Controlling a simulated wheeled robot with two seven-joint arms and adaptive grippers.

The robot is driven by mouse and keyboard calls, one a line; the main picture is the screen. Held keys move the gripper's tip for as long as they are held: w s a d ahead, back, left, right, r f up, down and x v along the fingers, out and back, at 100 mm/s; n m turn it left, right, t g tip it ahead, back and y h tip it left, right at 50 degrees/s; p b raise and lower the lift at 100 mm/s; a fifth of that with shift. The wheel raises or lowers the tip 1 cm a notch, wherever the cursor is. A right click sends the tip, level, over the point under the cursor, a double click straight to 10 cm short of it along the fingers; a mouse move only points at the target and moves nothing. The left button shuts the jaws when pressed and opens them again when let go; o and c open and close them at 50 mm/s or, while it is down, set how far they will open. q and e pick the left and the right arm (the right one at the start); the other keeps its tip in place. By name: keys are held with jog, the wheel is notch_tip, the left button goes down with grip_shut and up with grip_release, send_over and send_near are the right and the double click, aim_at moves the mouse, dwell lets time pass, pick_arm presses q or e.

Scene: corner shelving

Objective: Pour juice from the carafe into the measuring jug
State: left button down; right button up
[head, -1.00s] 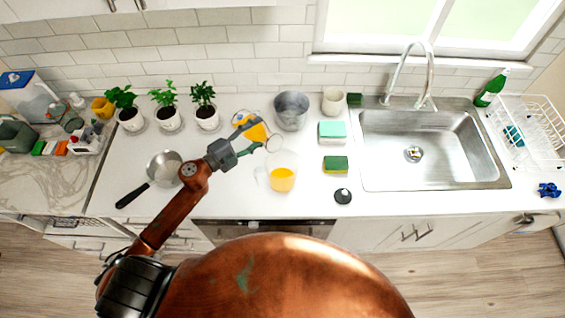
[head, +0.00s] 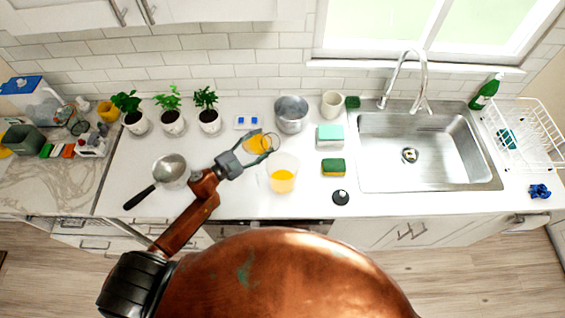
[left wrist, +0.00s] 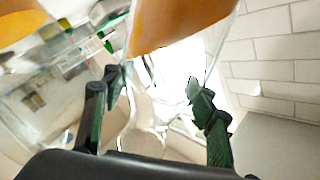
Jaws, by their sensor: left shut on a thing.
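The carafe (head: 257,143) is clear glass with orange juice in it. It is held tilted above the counter, its mouth end towards the right, just up and left of the measuring jug. My left gripper (head: 264,149) is shut on the carafe; its dark fingers (left wrist: 153,82) lie on either side of the glass in the left wrist view, where juice in the carafe (left wrist: 180,20) fills the top. The clear measuring jug (head: 283,163) stands upright on the counter with orange juice in its lower part. I cannot make out a stream between them. My right gripper is out of view.
A metal pot (head: 291,113) and a white cup (head: 332,103) stand behind the jug. Sponges (head: 333,167) and a dark round item (head: 340,197) lie right of it. A saucepan (head: 170,169) and potted plants (head: 208,119) are to the left. The sink (head: 425,150) is farther right.

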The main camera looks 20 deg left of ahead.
aim_at(256, 136)
pick_arm(q)
jog(key=n, duration=0.1)
jog(key=f+n+p, duration=0.1)
jog(key=n, duration=0.1)
jog(key=shift+w+a+f+n+p, duration=0.25)
jog(key=shift+f+n+p, duration=0.05)
jog(key=shift+w+a+f+n+p, duration=0.2)
jog(key=shift+n+p, duration=0.55)
jog(key=shift+n, duration=0.25)
jog(key=shift+f+n+p, duration=0.3)
jog(key=shift+n+p, duration=0.2)
jog(key=shift+n, duration=0.5)
notch_tip(256, 136, up, 6)
jog(key=p, duration=0.6)
jog(key=shift+a, duration=0.1)
jog(key=shift+f, duration=0.1)
